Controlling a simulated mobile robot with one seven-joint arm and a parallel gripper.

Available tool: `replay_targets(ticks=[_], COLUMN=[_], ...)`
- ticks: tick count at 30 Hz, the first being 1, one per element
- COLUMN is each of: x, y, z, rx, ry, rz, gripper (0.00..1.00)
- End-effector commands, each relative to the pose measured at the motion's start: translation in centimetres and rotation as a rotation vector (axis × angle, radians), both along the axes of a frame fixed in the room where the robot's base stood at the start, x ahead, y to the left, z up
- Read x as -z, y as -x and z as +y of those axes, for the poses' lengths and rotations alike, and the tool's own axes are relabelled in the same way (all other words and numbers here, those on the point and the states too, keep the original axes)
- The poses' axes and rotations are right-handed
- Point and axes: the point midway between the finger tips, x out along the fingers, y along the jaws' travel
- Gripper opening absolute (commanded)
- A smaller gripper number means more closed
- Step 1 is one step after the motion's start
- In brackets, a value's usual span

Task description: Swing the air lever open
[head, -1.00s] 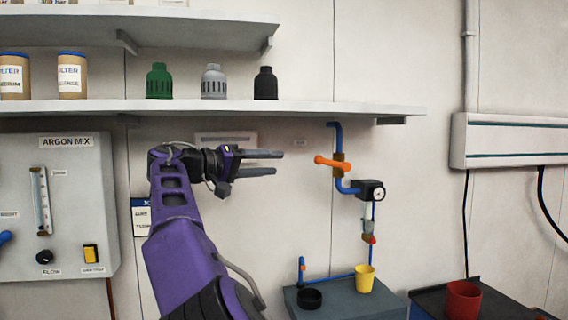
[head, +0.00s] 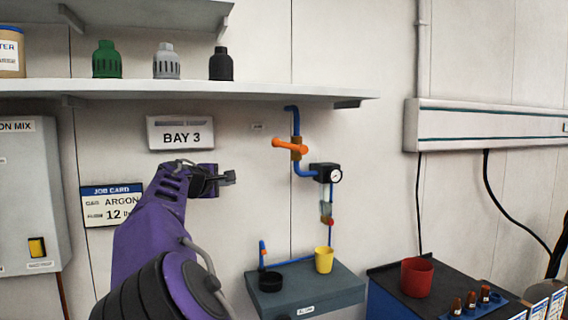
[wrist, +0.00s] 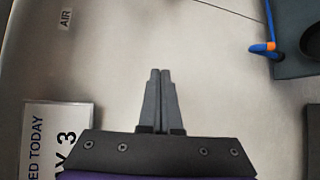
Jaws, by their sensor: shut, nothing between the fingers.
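The air lever (head: 290,147) is an orange bar on a brass valve body in a blue pipe on the wall. It lies nearly crosswise to the vertical pipe, tilted slightly. My gripper (head: 231,177) is shut and empty, left of the lever and a little lower, apart from it. In the wrist view my gripper (wrist: 160,75) shows its two grey fingers together, with bare wall beyond. An AIR label (wrist: 66,19) is at the upper left of that view. The lever is not in the wrist view.
A shelf (head: 190,90) with several bottle-shaped pieces runs above. The BAY 3 sign (head: 181,132) and job card (head: 112,204) are on the wall near my arm. A grey cabinet (head: 310,292) carries a yellow cup (head: 324,260).

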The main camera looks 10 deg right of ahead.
Motion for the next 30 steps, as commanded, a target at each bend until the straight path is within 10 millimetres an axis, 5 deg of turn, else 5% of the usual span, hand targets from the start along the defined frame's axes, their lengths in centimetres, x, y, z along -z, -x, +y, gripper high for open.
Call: replay_targets(ticks=[6,14,20,30], x=[4.1,6.0,5.7,3.8], y=[-1.4,-0.3,2.7,11.2], z=[-0.8,-2.8,-5.9,-12.4], rx=[-0.277,-0.506,-0.547,-0.336], ry=[0.194,0.454,0.695,1.133], rz=[0.090,0.015,-0.126,-0.340], gripper=[0.00,0.00,0.00,0.00])
